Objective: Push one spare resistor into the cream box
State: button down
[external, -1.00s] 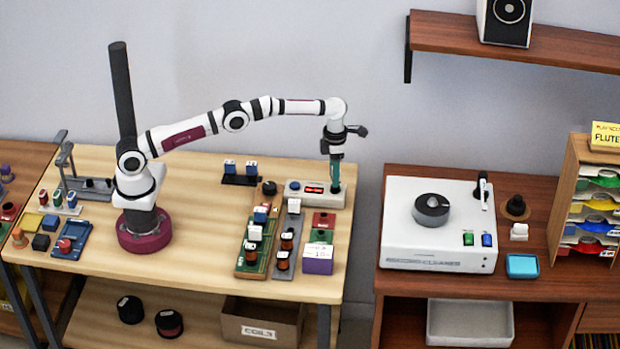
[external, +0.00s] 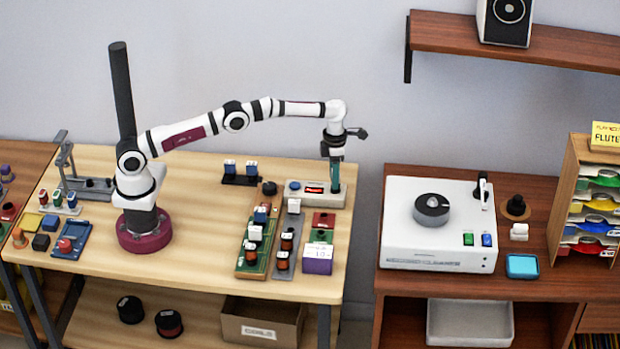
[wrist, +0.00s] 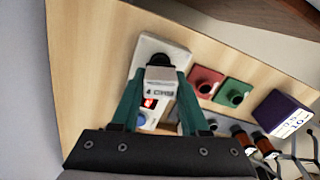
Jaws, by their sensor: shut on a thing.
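My gripper (external: 335,186) points down over the right end of a pale cream-grey box (external: 318,201) with a small red display and a blue button. In the wrist view my teal fingers (wrist: 160,85) are shut on a small whitish block with dark lettering (wrist: 159,90), likely a resistor. The block is at the black round socket (wrist: 160,60) on the box (wrist: 177,54); how deep it sits is hidden.
A red socket block (external: 323,219), a green one (external: 321,237) and a purple box (external: 318,260) stand in front of the cream-grey box. A black holder with blue-and-white parts (external: 240,180) is to its left. The table's right edge is close by.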

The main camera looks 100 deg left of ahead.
jog(key=shift+f, duration=0.65)
dwell(0.8)
jog(key=shift+c, duration=1.7)
grip_release()
jog(key=shift+r, duration=3.8)
